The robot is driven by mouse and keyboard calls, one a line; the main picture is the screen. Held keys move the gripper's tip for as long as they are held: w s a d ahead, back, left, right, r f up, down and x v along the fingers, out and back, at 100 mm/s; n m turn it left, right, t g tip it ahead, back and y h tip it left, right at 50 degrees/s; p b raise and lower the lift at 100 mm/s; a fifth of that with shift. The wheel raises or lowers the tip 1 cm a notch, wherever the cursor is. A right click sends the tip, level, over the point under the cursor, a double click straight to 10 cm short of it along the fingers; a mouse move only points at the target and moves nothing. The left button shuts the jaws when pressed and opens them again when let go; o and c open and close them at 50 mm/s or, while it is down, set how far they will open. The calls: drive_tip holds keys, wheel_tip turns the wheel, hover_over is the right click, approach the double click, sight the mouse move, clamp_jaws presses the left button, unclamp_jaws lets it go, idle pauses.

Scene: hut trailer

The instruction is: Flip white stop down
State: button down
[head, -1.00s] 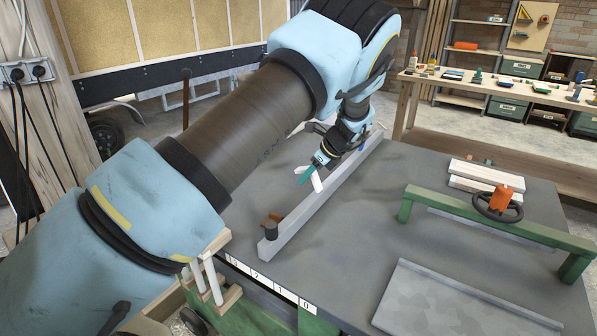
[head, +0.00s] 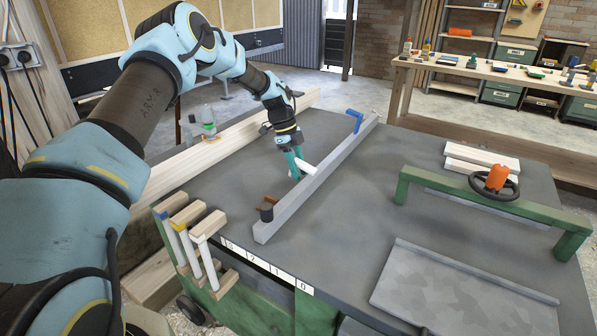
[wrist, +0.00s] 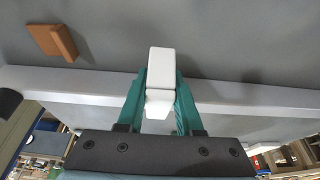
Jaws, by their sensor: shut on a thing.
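The white stop (head: 308,168) is a short white bar at the long grey fence (head: 325,180) on the dark table. In the head view it slants, its upper left end by my fingers and its lower right end at the fence. My gripper (head: 294,164) has teal fingers and is shut on the white stop. In the wrist view the stop (wrist: 161,62) sits between the two teal fingers (wrist: 160,100), over the fence. The fingers hide part of its sides. I cannot tell whether it lies fully down.
A blue stop (head: 355,120) is at the fence's far end. A brown stop (head: 271,200) and a dark knob (head: 265,213) are near its close end. A green frame with a handwheel (head: 495,185) stands at right. The table left of the fence is mostly clear.

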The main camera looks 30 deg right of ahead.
drive_tip(key=shift+s+d+f+g+h+b, duration=0.15)
drive_tip(key=shift+f+g+h+b, duration=0.6)
drive_tip(key=shift+g+b, duration=0.45)
drive_tip(key=shift+s, duration=0.1)
drive_tip(key=c, duration=0.6)
unclamp_jaws()
drive_tip(key=shift+o, duration=0.2)
drive_tip(key=shift+r, duration=0.15)
drive_tip(key=b+v, duration=0.3)
drive_tip(key=v, duration=0.7)
drive_tip(key=shift+w+r, duration=0.2)
drive_tip(key=shift+w, duration=0.05)
